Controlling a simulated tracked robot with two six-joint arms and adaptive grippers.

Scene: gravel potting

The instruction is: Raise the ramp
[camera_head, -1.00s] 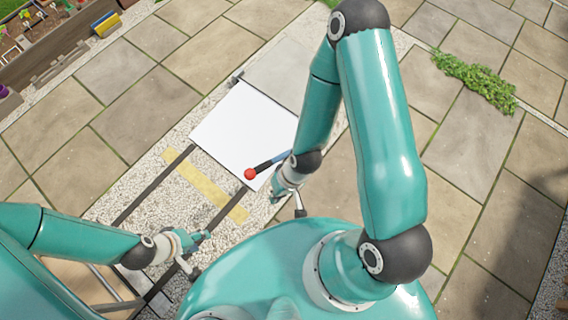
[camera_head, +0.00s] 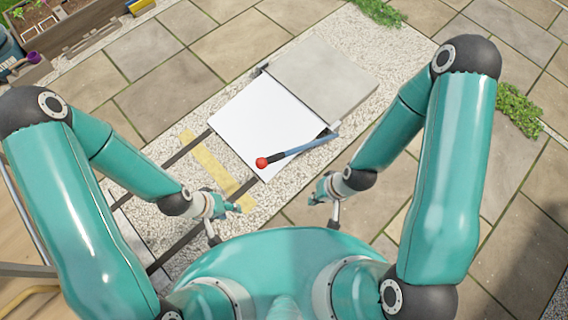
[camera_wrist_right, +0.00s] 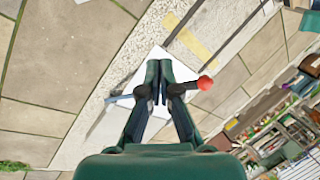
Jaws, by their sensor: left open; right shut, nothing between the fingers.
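The ramp, a flat white panel (camera_head: 255,115), lies in front of a raised grey slab (camera_head: 325,78). A lever with a blue-grey bar (camera_head: 308,146), black grip and red ball (camera_head: 262,162) lies across the panel's right side. The ball also shows in the right wrist view (camera_wrist_right: 205,83), right of the fingers. My left gripper (camera_head: 234,207) is open over the gravel, below the ball and apart from it. My right gripper (camera_head: 316,196) is shut and empty, below and right of the lever; its fingers (camera_wrist_right: 159,66) hide part of the panel in the wrist view.
Dark rails (camera_head: 180,150) and a yellow strip (camera_head: 210,160) lie on the gravel at the panel's near side. Stone paving (camera_head: 150,75) spreads around. Planters (camera_head: 70,25) stand at the upper left. Low green plants (camera_head: 515,108) grow at the right.

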